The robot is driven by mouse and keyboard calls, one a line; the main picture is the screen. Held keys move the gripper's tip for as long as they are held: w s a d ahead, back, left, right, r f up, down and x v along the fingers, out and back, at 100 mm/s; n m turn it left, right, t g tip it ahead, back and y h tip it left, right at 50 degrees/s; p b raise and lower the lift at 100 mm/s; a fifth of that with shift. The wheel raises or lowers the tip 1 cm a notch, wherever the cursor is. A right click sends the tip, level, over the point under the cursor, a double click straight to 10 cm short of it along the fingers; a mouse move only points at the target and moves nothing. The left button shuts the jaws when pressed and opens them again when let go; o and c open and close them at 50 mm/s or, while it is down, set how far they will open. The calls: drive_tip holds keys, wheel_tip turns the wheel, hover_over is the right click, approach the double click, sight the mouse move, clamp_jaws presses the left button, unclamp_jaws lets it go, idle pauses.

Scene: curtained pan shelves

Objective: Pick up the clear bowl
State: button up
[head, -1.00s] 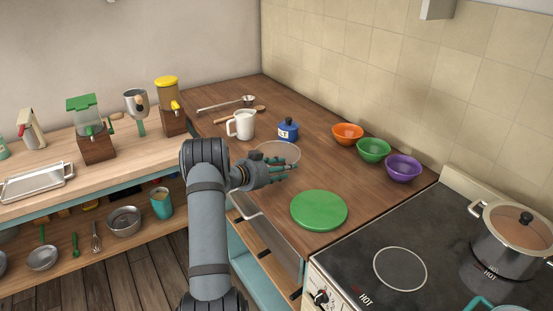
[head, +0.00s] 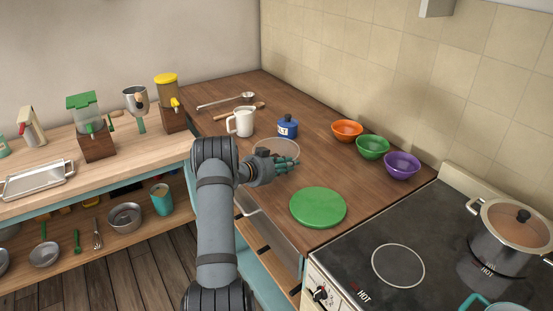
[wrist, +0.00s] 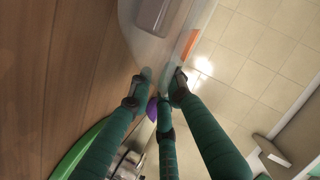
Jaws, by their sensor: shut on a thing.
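The clear bowl (head: 291,146) is see-through and shows mainly as a thin pale rim over the wooden counter, between the blue jar and the green round board. My gripper (head: 287,166) has its green fingers shut on the near side of the bowl. In the wrist view, my gripper (wrist: 160,82) has its fingertips at the edge of the clear bowl (wrist: 143,45), which shows as a pale, glassy shape. The fingers cover part of the bowl. I cannot tell whether its base is off the counter.
The blue jar (head: 287,128) and white mug (head: 241,123) stand just behind the bowl. The green round board (head: 318,207) lies in front. Orange (head: 347,130), green (head: 373,147) and purple (head: 402,165) bowls line the right wall. The stove (head: 400,255) holds a pot (head: 505,240).

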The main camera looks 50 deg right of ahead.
clamp_jaws()
drive_tip(key=shift+r, duration=0.1)
